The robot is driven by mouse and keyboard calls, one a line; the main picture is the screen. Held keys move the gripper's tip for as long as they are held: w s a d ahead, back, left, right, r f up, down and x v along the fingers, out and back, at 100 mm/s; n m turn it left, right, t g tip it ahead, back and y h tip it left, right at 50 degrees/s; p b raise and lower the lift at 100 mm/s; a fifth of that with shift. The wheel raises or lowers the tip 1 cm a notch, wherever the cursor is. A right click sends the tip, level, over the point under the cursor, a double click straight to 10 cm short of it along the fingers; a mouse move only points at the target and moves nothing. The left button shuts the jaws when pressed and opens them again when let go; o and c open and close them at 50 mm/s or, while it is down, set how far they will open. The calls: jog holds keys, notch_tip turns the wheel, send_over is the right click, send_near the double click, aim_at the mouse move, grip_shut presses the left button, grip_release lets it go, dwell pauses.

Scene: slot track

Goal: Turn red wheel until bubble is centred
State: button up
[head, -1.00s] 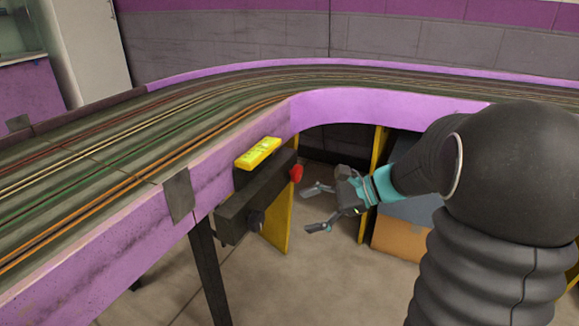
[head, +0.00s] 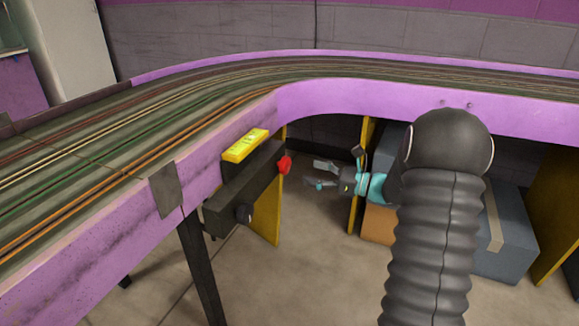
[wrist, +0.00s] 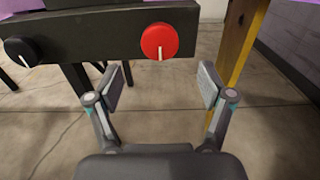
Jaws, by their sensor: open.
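The red wheel (head: 285,164) sits on the end of a dark box (head: 240,195) under the purple track edge. In the wrist view the red wheel (wrist: 160,42) is a round knob with a pale mark pointing down, on the dark box's face. The yellow level (head: 246,145) lies on top of the box; its bubble is too small to place. My gripper (head: 321,174) is open and empty, to the right of the red wheel and apart from it. In the wrist view my gripper's fingers (wrist: 159,87) stand apart below the wheel, one to each side.
A black knob (wrist: 20,51) is on the same box, left of the red wheel. A yellow post (wrist: 237,65) stands close on the right. Boxes (head: 503,245) stand under the track at right. The floor below the box is clear.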

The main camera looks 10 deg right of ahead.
aim_at(288, 166)
jog(key=x, duration=0.7)
jog(key=shift+w+a, duration=0.25)
jog(key=shift+a, duration=0.05)
jog(key=c, duration=1.1)
